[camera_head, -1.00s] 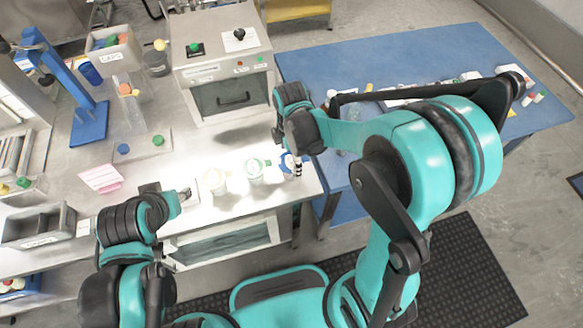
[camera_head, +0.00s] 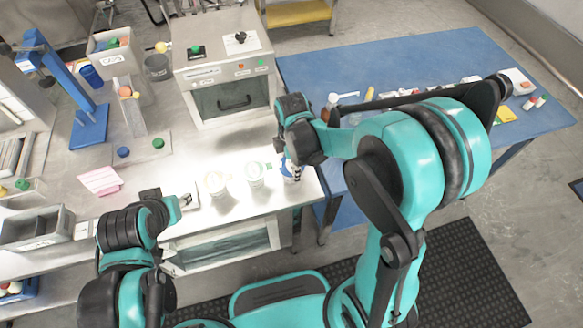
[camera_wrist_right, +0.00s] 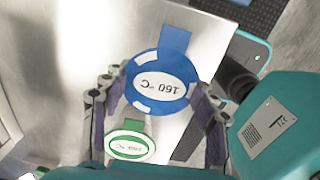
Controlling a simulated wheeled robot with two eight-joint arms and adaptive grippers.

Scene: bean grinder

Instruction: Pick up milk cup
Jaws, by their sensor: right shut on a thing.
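The cup with a blue top (camera_head: 289,168), marked "160 °C", stands at the right end of a row of cups on the steel bench. It fills the middle of the right wrist view (camera_wrist_right: 158,82). My right gripper (camera_head: 291,172) has a finger on either side of it and is shut on it. A green-topped cup (camera_head: 256,173) stands just left of it and also shows in the right wrist view (camera_wrist_right: 131,145). A pale yellowish cup (camera_head: 217,185) is further left. My left gripper (camera_head: 188,202) is low at the bench front; its fingers are too small to read.
A grey oven-like machine (camera_head: 222,85) stands behind the cups. A pink card (camera_head: 100,180) lies at left on the bench. The blue table (camera_head: 440,65) with several small items is at right, beyond the bench edge.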

